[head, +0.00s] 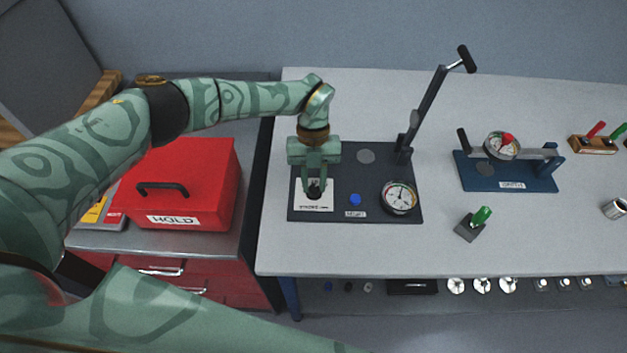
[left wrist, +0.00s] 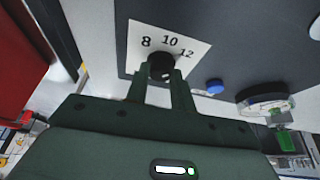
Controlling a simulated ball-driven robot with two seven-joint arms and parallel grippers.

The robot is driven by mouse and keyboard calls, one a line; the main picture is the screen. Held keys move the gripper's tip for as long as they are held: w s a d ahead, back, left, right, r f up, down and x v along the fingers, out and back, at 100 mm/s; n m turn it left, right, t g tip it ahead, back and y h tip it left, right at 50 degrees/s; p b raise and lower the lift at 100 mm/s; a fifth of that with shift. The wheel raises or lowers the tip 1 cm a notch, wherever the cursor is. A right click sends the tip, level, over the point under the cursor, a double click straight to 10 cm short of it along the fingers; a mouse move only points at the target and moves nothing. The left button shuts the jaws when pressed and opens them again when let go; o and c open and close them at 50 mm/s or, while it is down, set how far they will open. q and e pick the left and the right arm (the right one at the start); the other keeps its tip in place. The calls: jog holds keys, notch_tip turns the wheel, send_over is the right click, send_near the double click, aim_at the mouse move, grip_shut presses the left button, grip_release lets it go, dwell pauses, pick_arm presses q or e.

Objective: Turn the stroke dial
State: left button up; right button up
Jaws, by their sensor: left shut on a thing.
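The stroke dial is a black knob on a white label plate (head: 314,206) at the left of a dark base plate. In the left wrist view the black knob (left wrist: 161,65) sits below the printed numbers 8, 10 and 12 on the white plate (left wrist: 185,38). My left gripper (head: 315,190) comes down from above and is shut on the knob; its two fingers (left wrist: 161,78) stand on either side of it. The fingers hide part of the knob, and I cannot tell which number it points to. My right gripper is not in view.
The dark base (head: 366,182) also carries a blue button (head: 355,200), a round gauge (head: 399,197) and an upright lever (head: 428,105). A red HOLD box (head: 190,190) stands left. A blue fixture (head: 510,172) and a green-handled block (head: 470,228) stand right.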

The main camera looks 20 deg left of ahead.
pick_arm(q)
jog(key=shift+m, duration=0.5)
jog(key=o, duration=1)
jog(key=v, duration=1.6)
jog(key=shift+d+r, duration=0.2)
jog(key=shift+d, duration=0.1)
